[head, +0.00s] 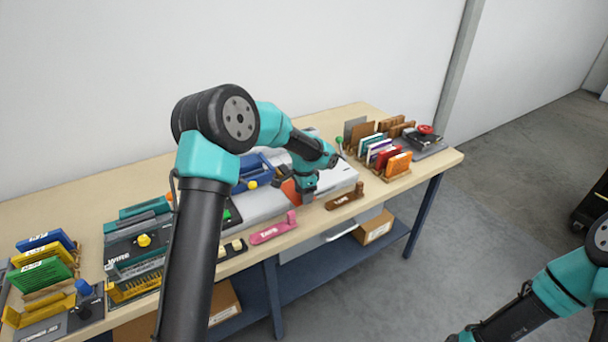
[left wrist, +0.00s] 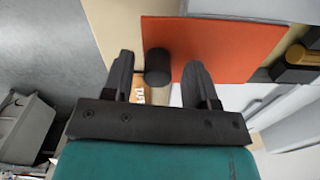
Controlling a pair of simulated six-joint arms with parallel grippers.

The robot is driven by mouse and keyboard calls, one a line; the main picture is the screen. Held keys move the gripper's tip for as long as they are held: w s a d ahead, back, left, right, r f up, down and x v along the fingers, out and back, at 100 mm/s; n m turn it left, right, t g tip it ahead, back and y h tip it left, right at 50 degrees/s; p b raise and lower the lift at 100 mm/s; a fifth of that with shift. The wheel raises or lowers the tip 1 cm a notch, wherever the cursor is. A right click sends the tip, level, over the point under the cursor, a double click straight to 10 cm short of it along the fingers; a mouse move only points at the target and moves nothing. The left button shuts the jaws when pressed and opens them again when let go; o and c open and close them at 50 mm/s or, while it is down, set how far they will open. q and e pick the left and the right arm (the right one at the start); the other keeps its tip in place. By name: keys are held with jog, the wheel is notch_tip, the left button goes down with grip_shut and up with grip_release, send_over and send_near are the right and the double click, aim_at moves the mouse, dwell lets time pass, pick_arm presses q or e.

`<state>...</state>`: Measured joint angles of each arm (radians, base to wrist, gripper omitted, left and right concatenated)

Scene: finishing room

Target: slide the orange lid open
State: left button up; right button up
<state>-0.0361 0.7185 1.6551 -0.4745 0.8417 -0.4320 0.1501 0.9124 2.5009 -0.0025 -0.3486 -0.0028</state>
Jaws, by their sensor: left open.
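The orange lid (head: 290,192) shows in the head view as a small patch beside my left gripper, mostly hidden by my arm. In the left wrist view the orange lid (left wrist: 225,45) is a flat orange panel with a dark round knob (left wrist: 158,67) near its left edge. My left gripper (left wrist: 160,60) is open, with one finger on each side of the knob. I cannot tell whether the fingers touch it. In the head view my left gripper (head: 308,196) is over the front part of the bench. My right gripper is outside the head view.
The wooden bench (head: 365,113) stands against a white wall. A pink labelled handle (head: 273,230) and a brown one (head: 345,197) lie along its front edge. Racks of coloured cards (head: 385,152) stand to the right, and grey-and-teal fixtures (head: 138,226) to the left.

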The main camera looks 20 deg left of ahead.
pick_arm(q)
notch_tip(320, 180, up, 17)
dwell(0.5)
dwell(0.4)
